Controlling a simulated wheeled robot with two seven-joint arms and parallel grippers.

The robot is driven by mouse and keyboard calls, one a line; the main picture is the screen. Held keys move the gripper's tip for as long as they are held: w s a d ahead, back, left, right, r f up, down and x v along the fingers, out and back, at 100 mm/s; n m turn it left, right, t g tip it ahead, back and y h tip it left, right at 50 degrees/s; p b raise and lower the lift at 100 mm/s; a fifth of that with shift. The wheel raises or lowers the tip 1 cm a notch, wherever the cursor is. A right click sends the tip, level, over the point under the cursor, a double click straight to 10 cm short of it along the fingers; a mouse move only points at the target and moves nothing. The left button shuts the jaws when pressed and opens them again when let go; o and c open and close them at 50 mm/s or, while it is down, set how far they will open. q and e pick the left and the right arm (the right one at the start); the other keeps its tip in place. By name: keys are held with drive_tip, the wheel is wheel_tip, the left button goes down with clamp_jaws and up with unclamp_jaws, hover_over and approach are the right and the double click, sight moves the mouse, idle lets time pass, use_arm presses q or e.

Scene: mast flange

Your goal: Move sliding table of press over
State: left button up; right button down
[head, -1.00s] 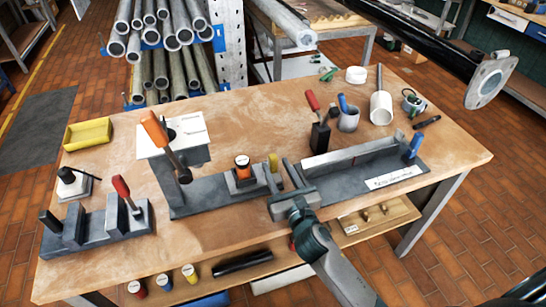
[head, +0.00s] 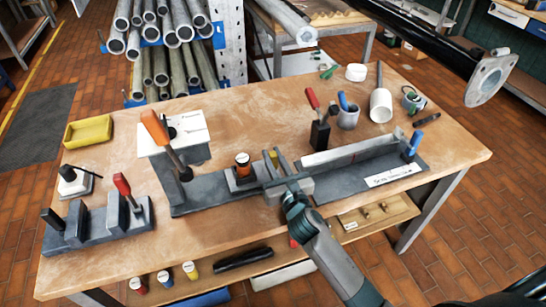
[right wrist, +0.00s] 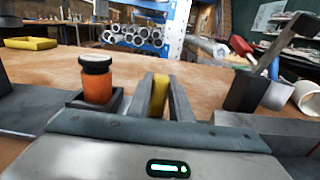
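The press (head: 172,140) stands on the left of the bench, with a white top plate and an orange-handled lever. Its grey base rail runs to the right. The small dark sliding table (head: 245,184) sits on the rail and carries an orange jar with a black cap (head: 242,163). The jar also shows in the right wrist view (right wrist: 97,82). A yellow upright handle (right wrist: 160,95) stands just right of the table. My right gripper (head: 279,163) is open at this handle, which shows between its fingers; contact cannot be told. My left gripper is out of view.
A long grey fixture with a label (head: 392,175) lies right of the press. A black block with a red-handled tool (head: 319,132) stands behind it. A lever fixture (head: 95,225) is at left. A black flanged pipe (head: 488,80) overhangs at upper right.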

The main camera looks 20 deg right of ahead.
sight(233, 174)
drive_tip(key=a, duration=1.2)
drive_tip(key=shift+s, duration=0.25)
drive_tip(key=shift+d, duration=0.1)
drive_tip(key=c, duration=1.8)
unclamp_jaws()
drive_tip(key=shift+c, duration=0.2)
drive_tip(key=shift+o, duration=1.1)
drive_tip(key=shift+a, duration=0.2)
drive_tip(key=shift+d, duration=0.1)
